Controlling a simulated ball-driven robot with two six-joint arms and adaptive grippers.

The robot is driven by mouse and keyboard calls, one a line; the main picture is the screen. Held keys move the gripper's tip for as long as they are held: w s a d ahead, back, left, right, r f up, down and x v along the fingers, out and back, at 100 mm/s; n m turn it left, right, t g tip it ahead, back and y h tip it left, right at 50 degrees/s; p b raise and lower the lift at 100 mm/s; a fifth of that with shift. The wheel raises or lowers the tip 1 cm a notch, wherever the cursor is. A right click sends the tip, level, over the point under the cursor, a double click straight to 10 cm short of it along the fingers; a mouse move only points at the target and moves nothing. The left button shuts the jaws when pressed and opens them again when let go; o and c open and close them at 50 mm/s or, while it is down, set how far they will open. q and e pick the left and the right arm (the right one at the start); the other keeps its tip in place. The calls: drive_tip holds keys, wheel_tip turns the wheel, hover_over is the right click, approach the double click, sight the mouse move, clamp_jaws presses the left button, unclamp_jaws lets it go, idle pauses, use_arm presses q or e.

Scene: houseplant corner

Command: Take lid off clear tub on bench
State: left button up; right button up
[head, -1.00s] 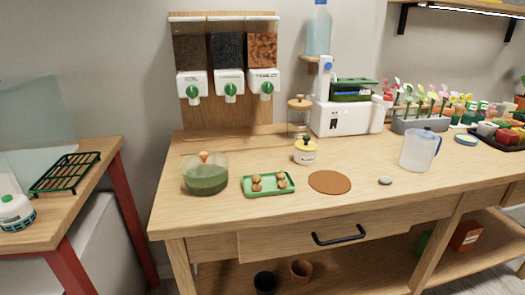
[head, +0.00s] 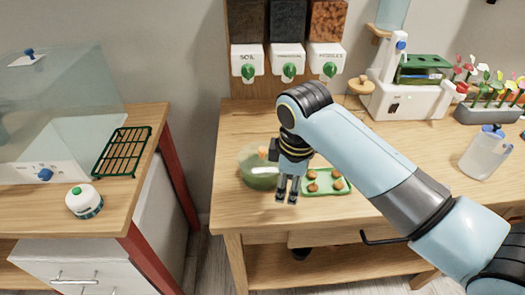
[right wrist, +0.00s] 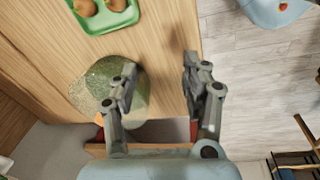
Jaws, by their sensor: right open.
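The clear tub (head: 257,178) holds something green and stands at the left end of the wooden bench. Its orange lid knob (head: 262,152) shows at the top, partly beside my right arm; the lid looks clear and seated on the tub. My right gripper (head: 287,194) is open and empty, pointing down in front of the tub's right side. My left gripper is not in view.
A green tray (head: 334,187) with several brown balls sits right of the tub, close to my gripper. Dispensers (head: 288,63) hang behind. A side table with a green rack (head: 123,152) and a white-green device (head: 84,201) stands left, across a gap.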

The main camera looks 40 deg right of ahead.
sight(262, 149)
drive_tip(key=w+r+n+p, duration=0.1)
drive_tip(key=w+r+n, duration=0.1)
drive_tip(key=w+r, duration=0.1)
drive_tip(key=w+r+n+g+p, duration=0.1)
drive_tip(key=w+r+n, duration=0.2)
drive_tip(key=w+r, duration=0.1)
drive_tip(key=w+r+n, duration=0.2)
drive_tip(key=w+r, duration=0.1)
drive_tip(key=w, duration=0.1)
drive_tip(key=shift+d+r+n+y+p, duration=0.3)
drive_tip(key=shift+r+p, duration=0.1)
wheel_tip(262, 149, down, 4)
drive_tip(key=shift+r, duration=0.1)
drive_tip(key=f, duration=0.4)
drive_tip(key=f+p, duration=0.1)
drive_tip(key=f, duration=0.1)
drive_tip(key=shift+w+d, duration=0.1)
drive_tip(key=shift+d, duration=0.2)
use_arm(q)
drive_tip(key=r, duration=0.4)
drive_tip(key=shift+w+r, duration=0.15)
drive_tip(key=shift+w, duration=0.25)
use_arm(e)
clamp_jaws()
